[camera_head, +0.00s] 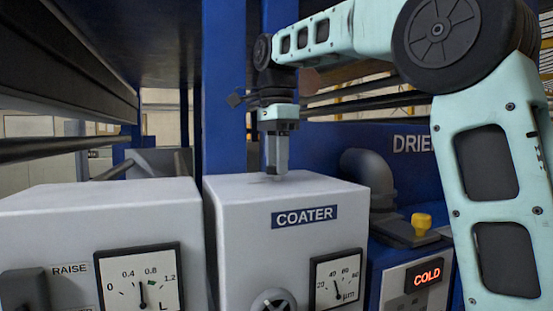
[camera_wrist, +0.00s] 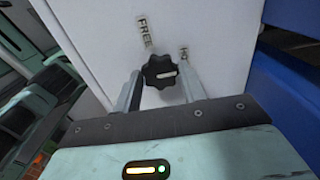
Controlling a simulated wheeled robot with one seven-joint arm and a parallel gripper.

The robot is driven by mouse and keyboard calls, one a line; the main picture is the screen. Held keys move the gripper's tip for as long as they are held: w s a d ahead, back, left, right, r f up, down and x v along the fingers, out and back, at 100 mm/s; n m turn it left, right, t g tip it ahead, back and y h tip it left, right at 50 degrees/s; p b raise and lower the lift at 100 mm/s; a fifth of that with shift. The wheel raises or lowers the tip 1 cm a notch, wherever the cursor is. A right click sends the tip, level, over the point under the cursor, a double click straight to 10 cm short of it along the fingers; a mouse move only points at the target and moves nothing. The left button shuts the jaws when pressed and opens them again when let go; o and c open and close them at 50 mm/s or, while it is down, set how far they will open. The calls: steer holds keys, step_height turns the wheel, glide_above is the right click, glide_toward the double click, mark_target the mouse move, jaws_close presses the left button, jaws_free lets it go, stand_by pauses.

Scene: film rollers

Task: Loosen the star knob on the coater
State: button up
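The black star knob (camera_wrist: 159,71) sits on a white face of the coater (camera_wrist: 105,50) in the wrist view. A pale mark on it points roughly right. A "FREE" label (camera_wrist: 145,31) is above and left of it, and a smaller unreadable label (camera_wrist: 184,53) is above right. My gripper (camera_wrist: 160,84) is open, one finger on each side of the knob; I cannot tell whether they touch it. In the head view my gripper (camera_head: 277,171) points down at the top of the coater box (camera_head: 235,235), and the fingers hide the knob or it is too small to make out.
The coater front has a gauge (camera_head: 338,282) and a round handwheel (camera_head: 273,302). A white box marked RAISE (camera_head: 90,220) stands to the left. The blue drier (camera_head: 385,145) with a grey pipe (camera_head: 370,180), a yellow knob (camera_head: 421,221) and a lit COLD display (camera_head: 427,275) is on the right.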

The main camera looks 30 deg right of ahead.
steer(key=c, duration=0.4)
steer(key=shift+o, duration=0.2)
steer(key=n+p, duration=0.2)
steer(key=n, duration=0.1)
steer(key=shift+r+n, duration=0.15)
steer(key=shift+n, duration=0.15)
steer(key=n+p, duration=0.2)
steer(key=n, duration=0.2)
steer(key=shift+n+p, duration=0.3)
steer(key=n+p, duration=0.2)
steer(key=n, duration=0.3)
steer(key=n+p, duration=0.1)
steer(key=n, duration=0.4)
steer(key=shift+p, duration=0.3)
